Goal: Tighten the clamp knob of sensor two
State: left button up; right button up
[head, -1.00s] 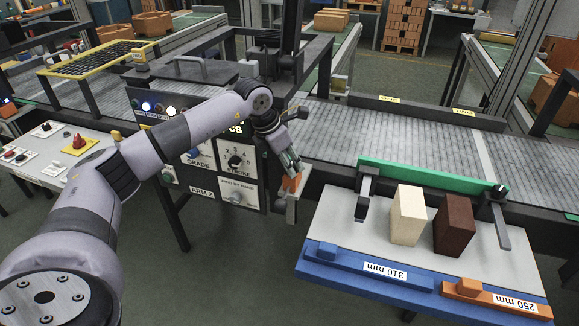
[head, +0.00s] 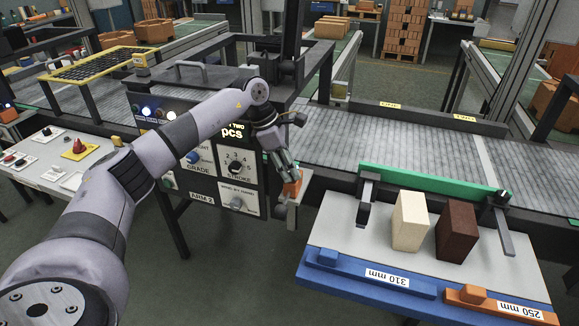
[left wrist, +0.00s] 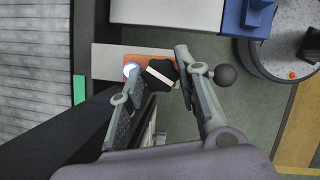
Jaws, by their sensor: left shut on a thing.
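The clamp knob (left wrist: 162,74) is black with a white bar across its face. It shows in the left wrist view between the two fingers of my left gripper (left wrist: 157,70), which is shut on it. Behind the knob is an orange sensor block (left wrist: 150,56) on a pale grey bracket (left wrist: 105,62). In the head view my left gripper (head: 287,172) reaches down to the orange block (head: 294,186) at the right side of the control panel, and the knob is hidden there. My right gripper is not in view.
The control panel (head: 225,170) with dials and switches stands left of the gripper. To the right, a table (head: 340,235) bears a cream brick (head: 410,222) and a dark brown brick (head: 455,230). A roller conveyor (head: 345,135) runs behind.

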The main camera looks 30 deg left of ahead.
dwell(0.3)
pick_arm(q)
jog(key=o, duration=1.1)
jog(key=shift+o, duration=0.2)
